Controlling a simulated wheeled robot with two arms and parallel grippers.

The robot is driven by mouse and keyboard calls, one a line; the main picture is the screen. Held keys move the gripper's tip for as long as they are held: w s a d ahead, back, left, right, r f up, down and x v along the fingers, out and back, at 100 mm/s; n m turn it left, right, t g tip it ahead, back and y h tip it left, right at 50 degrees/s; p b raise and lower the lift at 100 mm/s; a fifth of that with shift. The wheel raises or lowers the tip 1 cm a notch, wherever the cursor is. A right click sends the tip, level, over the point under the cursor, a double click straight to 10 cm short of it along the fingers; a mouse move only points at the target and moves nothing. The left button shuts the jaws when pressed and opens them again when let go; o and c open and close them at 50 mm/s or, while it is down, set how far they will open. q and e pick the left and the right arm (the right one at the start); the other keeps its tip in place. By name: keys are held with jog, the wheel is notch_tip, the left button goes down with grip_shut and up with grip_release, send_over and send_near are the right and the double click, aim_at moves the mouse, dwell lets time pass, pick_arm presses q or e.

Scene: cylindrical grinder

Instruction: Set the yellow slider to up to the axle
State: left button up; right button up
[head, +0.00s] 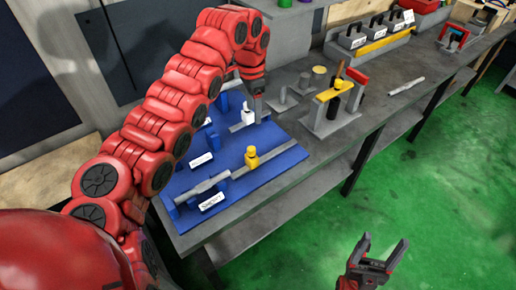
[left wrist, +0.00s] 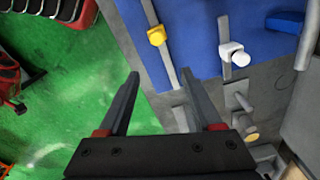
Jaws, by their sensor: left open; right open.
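The yellow slider (head: 252,157) stands on a grey rail on the blue base plate (head: 290,158). In the left wrist view the yellow slider (left wrist: 156,37) is beyond my fingertips, apart from them. A grey axle (head: 208,186) lies across blue supports on the plate, to the left of the slider with a gap between them. A white slider (head: 247,117) sits on a second rail behind. My left gripper (left wrist: 158,78) is open and empty, above the back of the plate near the white slider; my arm partly hides the plate. My right gripper (head: 384,241) is open and empty over the floor.
A grey stand with a yellow top (head: 333,92) is right of the plate on the grey bench. Grey posts (head: 283,98) stand behind it. A loose grey rod (head: 406,86) lies farther right. The bench front is clear beside the green floor (head: 440,190).

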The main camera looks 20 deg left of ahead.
pick_arm(q)
jog(key=p, duration=0.5)
send_near(252, 148)
notch_tip(252, 148, down, 9)
jog(key=shift+d+f, duration=0.1)
jog(key=shift+d, duration=0.05)
jog(key=shift+w+f, duration=0.1)
jog(key=shift+f, duration=0.5)
grip_shut()
dwell(0.6)
